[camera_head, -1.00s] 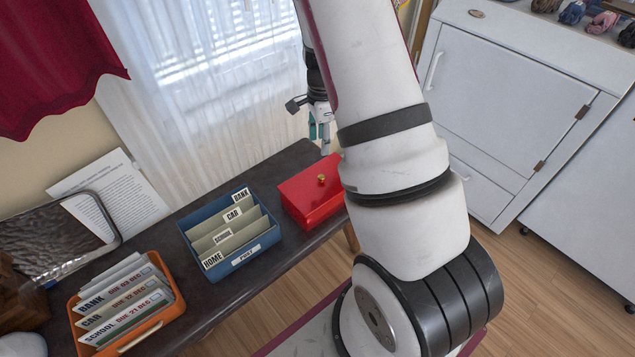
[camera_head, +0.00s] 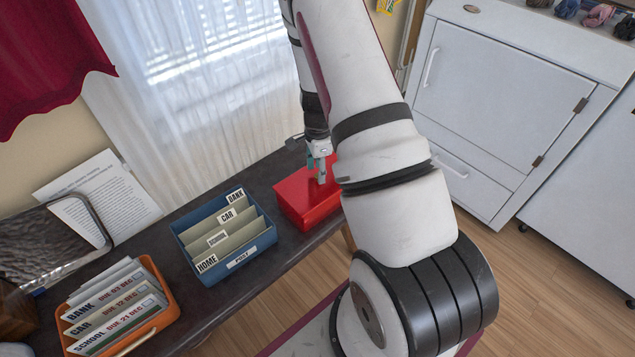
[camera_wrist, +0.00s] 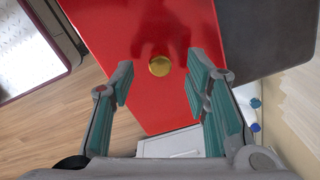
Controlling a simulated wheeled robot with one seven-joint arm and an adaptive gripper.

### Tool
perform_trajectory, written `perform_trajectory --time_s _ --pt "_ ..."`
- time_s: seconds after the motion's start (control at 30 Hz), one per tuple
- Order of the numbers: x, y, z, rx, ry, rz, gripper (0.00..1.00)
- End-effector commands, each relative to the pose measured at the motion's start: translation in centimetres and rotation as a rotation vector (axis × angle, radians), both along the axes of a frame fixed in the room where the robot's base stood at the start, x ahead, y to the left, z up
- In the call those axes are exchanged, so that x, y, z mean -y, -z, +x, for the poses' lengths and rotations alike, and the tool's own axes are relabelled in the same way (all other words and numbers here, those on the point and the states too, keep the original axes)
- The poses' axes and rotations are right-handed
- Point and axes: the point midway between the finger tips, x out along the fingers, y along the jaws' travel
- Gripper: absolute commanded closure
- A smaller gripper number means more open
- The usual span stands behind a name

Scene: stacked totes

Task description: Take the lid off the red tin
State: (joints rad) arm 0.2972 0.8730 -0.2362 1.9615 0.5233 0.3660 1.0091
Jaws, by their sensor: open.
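The red tin (camera_head: 306,206) stands on the dark table, its lid on. In the wrist view the red lid (camera_wrist: 125,30) fills the upper middle, with a round brass knob (camera_wrist: 160,66) on it. My gripper (camera_head: 320,178) is over the lid in the head view and hides the knob there. In the wrist view my gripper (camera_wrist: 160,88) is open, its teal-padded fingers apart on either side of the knob, the knob a little beyond the tips in the picture. I cannot tell how high the fingertips are above the lid.
A blue box (camera_head: 262,245) of labelled folders stands just left of the tin. An orange box (camera_head: 168,318) of papers is farther left on the dark table (camera_head: 200,315). A metal tray (camera_head: 45,240) and a printed sheet (camera_head: 105,190) are at the back left.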

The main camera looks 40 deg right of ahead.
Motion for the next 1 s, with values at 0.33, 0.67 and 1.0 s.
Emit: perform_trajectory --time_s 0.33,0.67,1.0 --pt "0.0 2.0 0.0 0.000 -0.001 0.000 0.57" --pt "0.0 2.0 0.0 0.001 -0.001 0.000 1.00" --pt "0.0 1.5 0.1 0.001 -0.002 0.000 1.00"
